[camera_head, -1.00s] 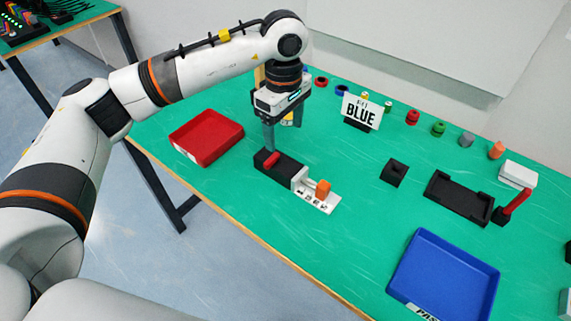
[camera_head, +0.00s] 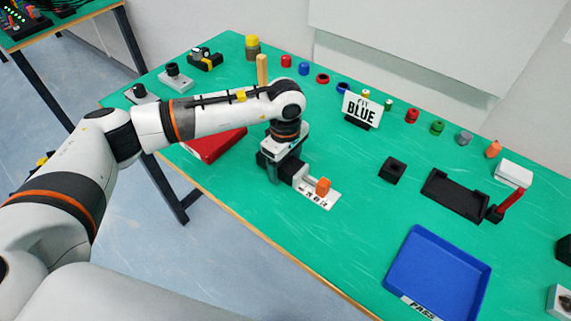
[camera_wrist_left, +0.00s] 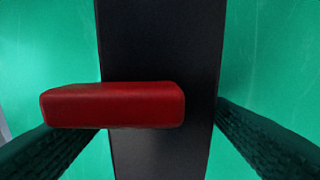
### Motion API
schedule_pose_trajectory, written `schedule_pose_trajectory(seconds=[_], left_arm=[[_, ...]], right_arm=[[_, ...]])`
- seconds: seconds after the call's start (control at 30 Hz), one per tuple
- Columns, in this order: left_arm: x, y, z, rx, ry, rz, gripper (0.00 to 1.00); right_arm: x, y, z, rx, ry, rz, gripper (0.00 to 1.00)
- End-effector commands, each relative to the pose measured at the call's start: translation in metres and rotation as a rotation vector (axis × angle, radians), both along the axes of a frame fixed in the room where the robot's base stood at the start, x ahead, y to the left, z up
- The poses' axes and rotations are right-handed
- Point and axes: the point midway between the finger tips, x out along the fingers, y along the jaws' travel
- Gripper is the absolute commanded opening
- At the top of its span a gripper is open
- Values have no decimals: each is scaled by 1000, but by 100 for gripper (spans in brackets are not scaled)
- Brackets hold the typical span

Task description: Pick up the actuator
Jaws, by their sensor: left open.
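A long black block with a red bar across its top stands in the middle of the table; I take it for the actuator (camera_head: 293,171), though no label shows. A white marked plate (camera_head: 318,194) with an orange block (camera_head: 322,186) extends from its right end. My left gripper (camera_head: 275,172) is down over the block and hides much of it. In the left wrist view the red bar (camera_wrist_left: 112,105) crosses the black body (camera_wrist_left: 160,40). The open fingers stand on either side of the body, with green table showing beside it. My right gripper is not in view.
A red tray (camera_head: 213,147) is partly hidden behind my left arm. A blue tray (camera_head: 440,272), a black holder (camera_head: 455,194) and a small black block (camera_head: 392,169) lie to the right. A BLUE sign (camera_head: 361,109) and several small coloured parts line the back.

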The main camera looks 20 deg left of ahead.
Motion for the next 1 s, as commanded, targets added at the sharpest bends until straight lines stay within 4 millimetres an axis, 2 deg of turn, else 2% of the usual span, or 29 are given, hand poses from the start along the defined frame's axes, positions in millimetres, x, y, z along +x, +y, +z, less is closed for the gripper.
schedule_pose_trajectory(seconds=[0.13,0.5,0.57,0.8,0.87,1.0], left_arm=[[0,0,0,0,0,-1,75],[0,0,1,0,0,-1,14],[1,-1,2,-1,-2,-1,6],[1,-1,5,-1,-4,-1,6],[1,-1,12,-2,-5,-2,6],[2,-1,36,-2,-8,-3,6]], right_arm=[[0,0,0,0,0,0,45],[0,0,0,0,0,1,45],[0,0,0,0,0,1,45],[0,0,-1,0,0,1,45],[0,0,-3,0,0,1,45],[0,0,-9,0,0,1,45]])
